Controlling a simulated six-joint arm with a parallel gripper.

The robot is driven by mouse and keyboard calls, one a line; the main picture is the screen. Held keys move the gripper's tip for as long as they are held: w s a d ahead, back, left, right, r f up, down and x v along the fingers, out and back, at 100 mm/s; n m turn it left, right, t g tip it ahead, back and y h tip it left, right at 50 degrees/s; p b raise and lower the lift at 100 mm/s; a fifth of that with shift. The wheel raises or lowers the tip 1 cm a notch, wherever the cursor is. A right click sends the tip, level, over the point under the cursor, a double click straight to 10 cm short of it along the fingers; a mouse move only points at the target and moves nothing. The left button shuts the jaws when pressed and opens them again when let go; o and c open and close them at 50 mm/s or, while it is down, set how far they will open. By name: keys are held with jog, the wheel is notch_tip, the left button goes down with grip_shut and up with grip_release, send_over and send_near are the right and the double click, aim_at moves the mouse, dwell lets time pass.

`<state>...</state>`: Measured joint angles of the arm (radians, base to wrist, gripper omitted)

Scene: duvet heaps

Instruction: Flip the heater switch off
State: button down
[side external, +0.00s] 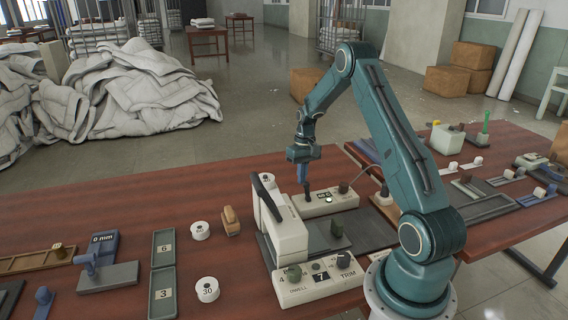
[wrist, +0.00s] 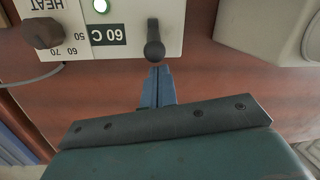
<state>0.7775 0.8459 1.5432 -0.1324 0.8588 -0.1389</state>
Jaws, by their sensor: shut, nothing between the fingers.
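In the wrist view the box (wrist: 72,12) appears upside down, with a HEAT label, a "60 C" display (wrist: 107,34) and the lit lamp (wrist: 101,6). The heater switch (wrist: 154,42) is a black lever with its rounded end towards my gripper. My gripper (wrist: 156,72) is shut and empty, its blue fingertips right at the lever's end; I cannot tell whether they touch. It also shows in the side view (side external: 304,181), pointing down.
A cream press-like machine (side external: 282,228) with a dark handle stands beside the box at left. A second control box (side external: 318,282) with DWELL and TRIM knobs is at the front. A cable (side external: 358,174) runs from the heater box. White rolls (side external: 200,231) and trays lie at left.

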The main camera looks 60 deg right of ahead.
jog(key=shift+s+a+r+t+h, duration=0.3)
jog(key=shift+s+a+t+h, duration=0.1)
jog(key=shift+t+h, duration=0.2)
dwell(0.8)
jog(key=shift+s+a+r+t+h, duration=0.25)
jog(key=shift+s+a+t+h, duration=0.15)
jog(key=shift+t+h, duration=0.1)
jog(key=shift+s+a+r, duration=0.25)
jog(key=shift+s+a, duration=0.9)
jog(key=shift+s, duration=0.05)
jog(key=shift+s+a+f, duration=0.25)
jog(key=shift+s+a, duration=0.4)
jog(key=shift+s, duration=0.05)
jog(key=shift+f, duration=0.1)
jog(key=shift+w+d+r, duration=1.2)
jog(key=shift+w, duration=0.9)
notch_tip(320, 180, up, 7)
send_over(308, 199)
jog(key=s+a, duration=0.3)
jog(key=shift+w+a+r, duration=0.1)
jog(key=shift+w+a, duration=0.05)
jog(key=shift+w, duration=0.05)
